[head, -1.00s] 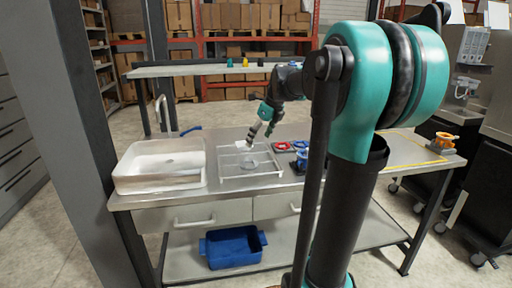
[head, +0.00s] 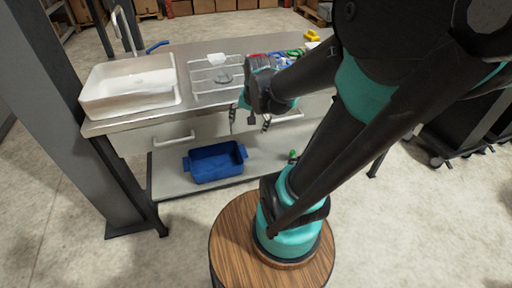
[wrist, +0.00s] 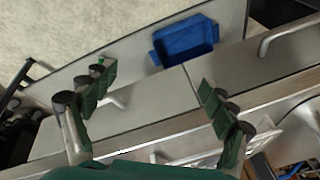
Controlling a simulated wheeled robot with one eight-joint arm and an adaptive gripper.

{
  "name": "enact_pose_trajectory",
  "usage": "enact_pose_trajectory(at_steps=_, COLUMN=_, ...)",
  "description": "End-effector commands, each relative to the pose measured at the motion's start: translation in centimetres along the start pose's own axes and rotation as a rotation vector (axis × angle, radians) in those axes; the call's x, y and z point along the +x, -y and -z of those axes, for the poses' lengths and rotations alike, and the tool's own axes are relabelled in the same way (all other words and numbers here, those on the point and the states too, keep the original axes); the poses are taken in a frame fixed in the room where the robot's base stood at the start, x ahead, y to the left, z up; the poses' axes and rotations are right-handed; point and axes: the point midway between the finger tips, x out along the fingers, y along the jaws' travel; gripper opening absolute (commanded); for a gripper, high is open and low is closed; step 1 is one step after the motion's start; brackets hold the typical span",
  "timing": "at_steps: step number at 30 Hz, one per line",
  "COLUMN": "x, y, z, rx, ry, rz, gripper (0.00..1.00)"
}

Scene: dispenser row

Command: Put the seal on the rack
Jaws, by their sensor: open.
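The rack (head: 201,87) is a pale, open wire frame on the counter, right of the sink. A white piece over a clear, round-based one (head: 222,72) stands in it. A small green thing (head: 293,156) lies on the lower shelf and shows in the wrist view (wrist: 101,61); I cannot tell whether it is the seal. Red and green ring-like things lie on the counter behind my arm, partly hidden. My gripper (head: 250,122) is open and empty, in front of the counter's front edge and below its top. In the wrist view its fingers (wrist: 156,85) are wide apart.
A white sink (head: 130,92) is on the left of the counter (head: 190,52). Drawers with bar handles (head: 175,138) are under it. A blue bin (head: 215,163) stands on the lower shelf (head: 168,182). A grey pillar (head: 75,130) rises at the left.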

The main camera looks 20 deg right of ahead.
Motion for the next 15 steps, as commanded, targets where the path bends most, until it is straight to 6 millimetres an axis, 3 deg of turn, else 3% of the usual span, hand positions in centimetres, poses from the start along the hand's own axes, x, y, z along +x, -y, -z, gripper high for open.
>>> enact_pose_trajectory(at_steps=3, x=1.4, y=-2.6, z=-3.3, rx=-0.276, ry=-0.02, rz=-0.019, gripper=0.85)
enact_pose_trajectory(at_steps=6, x=2.2, y=-4.1, z=-5.1, rx=-0.448, ry=-0.03, rz=-0.034, gripper=0.85)
enact_pose_trajectory(at_steps=10, x=2.6, y=-5.2, z=-6.3, rx=-0.569, ry=-0.037, rz=-0.045, gripper=0.85)
enact_pose_trajectory(at_steps=15, x=2.7, y=-5.4, z=-6.5, rx=-0.601, ry=-0.038, rz=-0.048, gripper=0.85)
